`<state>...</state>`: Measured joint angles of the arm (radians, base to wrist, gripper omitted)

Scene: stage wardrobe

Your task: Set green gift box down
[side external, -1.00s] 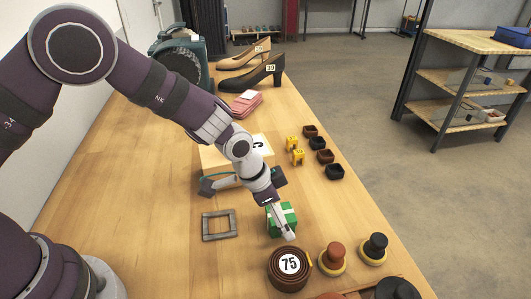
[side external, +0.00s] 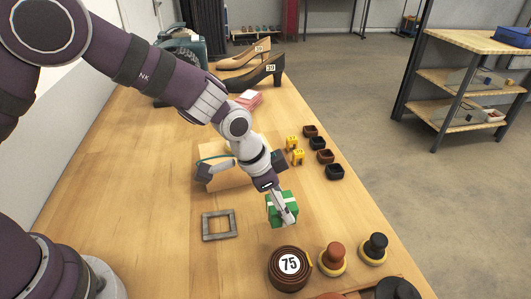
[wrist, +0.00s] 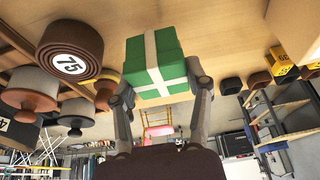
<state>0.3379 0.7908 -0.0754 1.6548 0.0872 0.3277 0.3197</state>
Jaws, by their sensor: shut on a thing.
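The green gift box (side external: 273,210) with a pale ribbon is near the table's right front, between my fingers. In the wrist view the box (wrist: 166,48) shows its ribbon cross, with one finger on either side. My gripper (side external: 287,212) points down and is shut on the box; it also shows in the wrist view (wrist: 163,84). The box seems to be slightly above the table, but its underside and any gap are hard to see.
A grey square frame (side external: 204,228) lies left of the box. A brown roll marked 75 (side external: 276,272) and round-topped pieces (side external: 332,257) stand in front. Small dark trays (side external: 335,172) and yellow pieces (side external: 298,158) stand behind. Bare wood (side external: 135,215) lies to the left.

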